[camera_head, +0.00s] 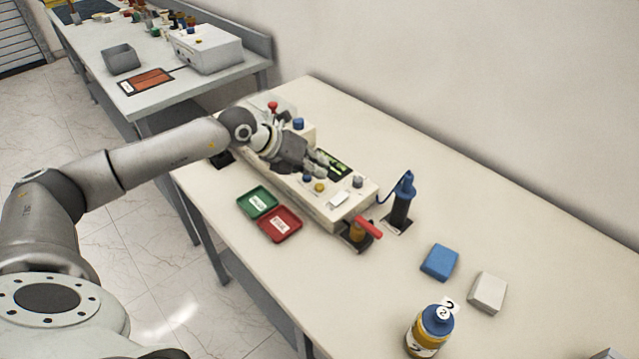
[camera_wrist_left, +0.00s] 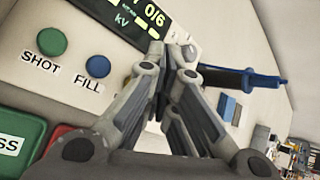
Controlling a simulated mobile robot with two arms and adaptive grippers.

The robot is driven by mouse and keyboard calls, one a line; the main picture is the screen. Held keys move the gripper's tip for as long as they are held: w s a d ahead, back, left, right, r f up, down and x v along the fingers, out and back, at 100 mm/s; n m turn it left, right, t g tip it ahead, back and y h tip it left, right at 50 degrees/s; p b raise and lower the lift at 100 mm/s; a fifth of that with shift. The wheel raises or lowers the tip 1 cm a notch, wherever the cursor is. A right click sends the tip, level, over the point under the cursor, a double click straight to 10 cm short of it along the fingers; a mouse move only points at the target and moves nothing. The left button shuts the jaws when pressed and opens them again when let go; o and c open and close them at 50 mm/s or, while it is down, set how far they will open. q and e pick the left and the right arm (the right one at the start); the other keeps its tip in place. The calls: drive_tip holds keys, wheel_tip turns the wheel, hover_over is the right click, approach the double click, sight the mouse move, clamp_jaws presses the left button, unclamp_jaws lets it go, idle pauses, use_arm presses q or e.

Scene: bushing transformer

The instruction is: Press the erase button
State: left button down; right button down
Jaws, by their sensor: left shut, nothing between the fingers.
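The instrument box (camera_head: 325,208) stands on the white table, with a display (camera_head: 333,163) and several buttons on its face. In the left wrist view a green button (camera_wrist_left: 52,41) is labelled SHOT and a blue button (camera_wrist_left: 98,66) is labelled FILL. No ERASE label is readable. The head view shows a yellow button (camera_head: 320,188) beside the blue one (camera_head: 307,178); in the wrist view my fingers hide that part of the panel. My left gripper (camera_head: 322,164) is shut and empty, its fingertips (camera_wrist_left: 172,50) over the panel near the display. I cannot tell whether they touch it.
A green tray (camera_head: 258,202) and a red tray (camera_head: 280,223) lie in front of the box. A red-handled device (camera_head: 366,229) and a blue-topped black tool (camera_head: 401,202) stand to its right. Blue (camera_head: 440,262) and white (camera_head: 488,292) blocks and a yellow bottle (camera_head: 427,333) are further right.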

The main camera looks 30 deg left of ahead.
sight(318, 183)
use_arm(q)
wheel_tip(318, 183, up, 4)
drive_tip(key=shift+r+p, duration=0.15)
drive_tip(key=shift+p, duration=1)
drive_tip(key=shift+s, duration=0.1)
